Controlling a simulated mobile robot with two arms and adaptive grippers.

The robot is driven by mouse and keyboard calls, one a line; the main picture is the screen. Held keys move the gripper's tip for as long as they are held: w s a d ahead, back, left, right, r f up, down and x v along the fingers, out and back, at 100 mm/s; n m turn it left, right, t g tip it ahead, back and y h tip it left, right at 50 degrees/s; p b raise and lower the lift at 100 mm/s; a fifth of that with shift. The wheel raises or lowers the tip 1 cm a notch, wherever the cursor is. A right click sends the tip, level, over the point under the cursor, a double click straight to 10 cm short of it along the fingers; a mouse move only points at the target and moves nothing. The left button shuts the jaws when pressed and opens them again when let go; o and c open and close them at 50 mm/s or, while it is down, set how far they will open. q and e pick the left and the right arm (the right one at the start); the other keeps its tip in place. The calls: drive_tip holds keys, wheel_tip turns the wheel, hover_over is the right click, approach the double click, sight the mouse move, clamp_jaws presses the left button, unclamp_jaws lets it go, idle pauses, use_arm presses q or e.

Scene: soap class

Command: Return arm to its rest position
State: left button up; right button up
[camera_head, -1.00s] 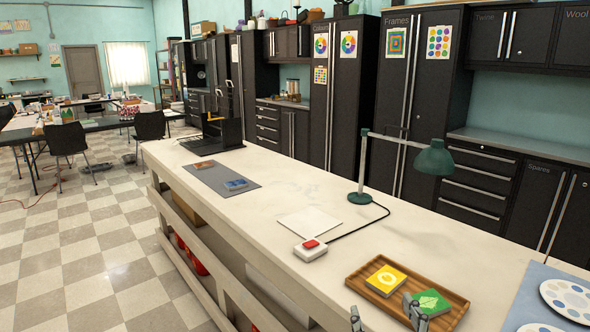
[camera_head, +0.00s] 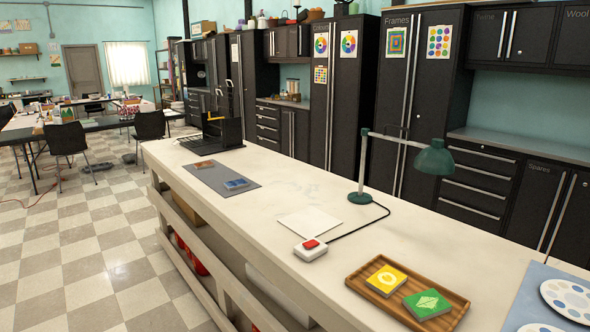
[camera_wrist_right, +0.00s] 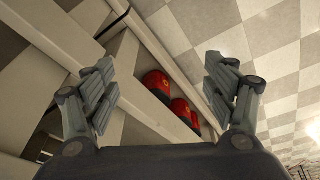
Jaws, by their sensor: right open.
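My right gripper (camera_wrist_right: 160,98) shows in the right wrist view with its two grey fingers spread wide and nothing between them. It faces the side of the white workbench, with the checkered floor beyond. No gripper shows in the head view now. My left gripper is in neither view.
The long white bench (camera_head: 250,210) carries a wooden tray (camera_head: 368,296) with a yellow tile (camera_head: 386,281) and a green tile (camera_head: 427,303), a red button box (camera_head: 311,248), a green lamp (camera_head: 435,158) and a grey mat (camera_head: 205,175). Red objects (camera_wrist_right: 158,84) sit on its lower shelf.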

drive_tip(key=s+f+g, duration=0.1)
drive_tip(key=s+f, duration=0.2)
drive_tip(key=f, duration=0.8)
drive_tip(key=s+f, duration=0.3)
drive_tip(key=f, duration=0.7)
drive_tip(key=s+d+f+g, duration=0.1)
drive_tip(key=s+d+f, duration=0.2)
drive_tip(key=s+f, duration=0.9)
drive_tip(key=shift+s+d+f, duration=0.15)
drive_tip(key=shift+s, duration=0.95)
